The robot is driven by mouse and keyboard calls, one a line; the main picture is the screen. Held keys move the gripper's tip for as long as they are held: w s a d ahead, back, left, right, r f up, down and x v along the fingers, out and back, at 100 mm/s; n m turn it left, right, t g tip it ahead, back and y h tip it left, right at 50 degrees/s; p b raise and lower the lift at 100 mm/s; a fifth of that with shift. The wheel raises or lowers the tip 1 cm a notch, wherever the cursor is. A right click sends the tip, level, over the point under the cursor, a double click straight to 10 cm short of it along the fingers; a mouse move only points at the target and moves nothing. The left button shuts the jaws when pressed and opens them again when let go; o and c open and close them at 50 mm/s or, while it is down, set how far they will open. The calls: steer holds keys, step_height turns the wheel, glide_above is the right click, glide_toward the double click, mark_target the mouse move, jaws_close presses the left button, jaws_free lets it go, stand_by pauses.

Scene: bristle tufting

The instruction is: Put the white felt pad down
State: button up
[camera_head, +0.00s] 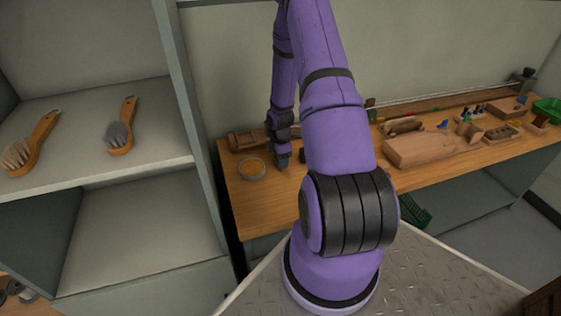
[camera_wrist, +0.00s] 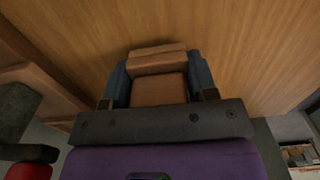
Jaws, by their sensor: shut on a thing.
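My gripper (camera_head: 283,160) is low over the left part of the wooden workbench (camera_head: 240,200), just right of a shallow round dish (camera_head: 252,174). In the wrist view, my gripper (camera_wrist: 160,78) has its two blue-grey fingers on either side of a brown, block-like thing (camera_wrist: 158,90) and is shut on it. The thing shows a flat face and a raised strip at its far end. I cannot tell whether it touches the bench top (camera_wrist: 235,50). I make out no white felt pad in either view.
A wooden piece (camera_head: 248,138) lies behind the dish. A large wood block (camera_head: 430,148), small parts and a green bin (camera_head: 547,110) fill the bench's right side. Two brushes, one grey-bristled (camera_head: 119,135) and one pale-bristled (camera_head: 18,155), lie on the left shelf (camera_head: 75,110).

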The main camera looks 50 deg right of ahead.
steer(key=shift+f, duration=0.7)
steer(key=o, duration=1)
steer(key=shift+f, duration=0.15)
steer(key=shift+c, duration=0.2)
